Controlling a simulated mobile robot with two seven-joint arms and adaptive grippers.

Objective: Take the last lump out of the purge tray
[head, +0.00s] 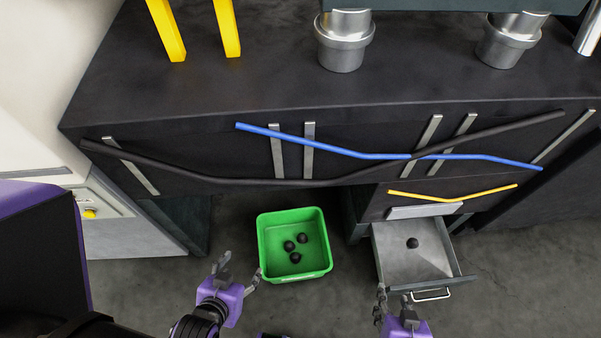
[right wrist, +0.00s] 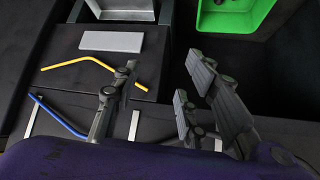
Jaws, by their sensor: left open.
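One dark round lump (head: 412,242) lies in the grey purge tray (head: 400,268), which is pulled out like a drawer at the right. Three similar lumps (head: 295,257) lie in the green bin (head: 325,268) left of it. My right gripper (head: 393,297) is at the near left side of the tray, apart from the lump. In the right wrist view its fingers (right wrist: 160,78) stand apart with nothing between them. My left gripper (head: 239,272) is open and empty, beside the bin's near left corner.
A dark gantry bench (head: 200,100) stands behind, with black, blue (head: 350,150) and yellow (head: 450,199) cables along its front. A pale plate (head: 425,211) sits above the tray. The tray has a metal handle (head: 431,295) in front. Floor between bin and tray is clear.

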